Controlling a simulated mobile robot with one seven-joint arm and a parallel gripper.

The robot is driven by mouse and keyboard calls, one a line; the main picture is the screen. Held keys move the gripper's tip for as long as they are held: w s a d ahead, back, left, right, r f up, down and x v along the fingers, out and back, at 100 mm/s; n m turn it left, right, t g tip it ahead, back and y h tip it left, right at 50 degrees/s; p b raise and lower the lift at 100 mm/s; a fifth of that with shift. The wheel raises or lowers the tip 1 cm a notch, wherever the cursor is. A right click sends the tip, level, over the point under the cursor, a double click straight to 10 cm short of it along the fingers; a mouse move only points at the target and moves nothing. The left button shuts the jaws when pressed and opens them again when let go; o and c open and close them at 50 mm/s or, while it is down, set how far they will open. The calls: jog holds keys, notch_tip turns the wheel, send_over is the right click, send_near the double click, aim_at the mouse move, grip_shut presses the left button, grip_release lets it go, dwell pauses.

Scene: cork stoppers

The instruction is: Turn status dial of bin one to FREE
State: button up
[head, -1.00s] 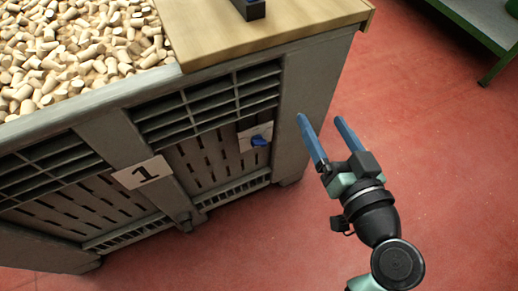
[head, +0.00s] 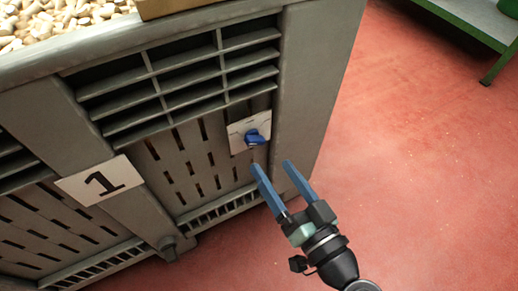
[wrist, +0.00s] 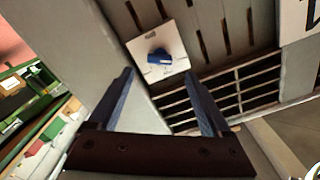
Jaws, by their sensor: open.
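The status dial (head: 254,138) is a blue knob on a white plate (head: 237,140) on the side of the grey bin one (head: 230,123). The number plate "1" (head: 100,181) is to its left. In the wrist view the dial (wrist: 160,57) lies ahead of the fingertips, between their lines. My gripper (head: 271,166) is open and empty, with blue fingers just below and right of the dial, apart from it. The gripper also shows in the wrist view (wrist: 158,75). The lettering on the plate is too small to read.
The bin holds many cork stoppers (head: 60,18). A wooden board edge (head: 180,8) lies on its rim. A green table (head: 470,22) stands at the upper right. The red floor (head: 420,170) right of the bin is clear.

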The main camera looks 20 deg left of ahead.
aim_at(257, 144)
jog(key=b+x, duration=0.2)
jog(key=x, duration=0.5)
grip_shut()
dwell(0.3)
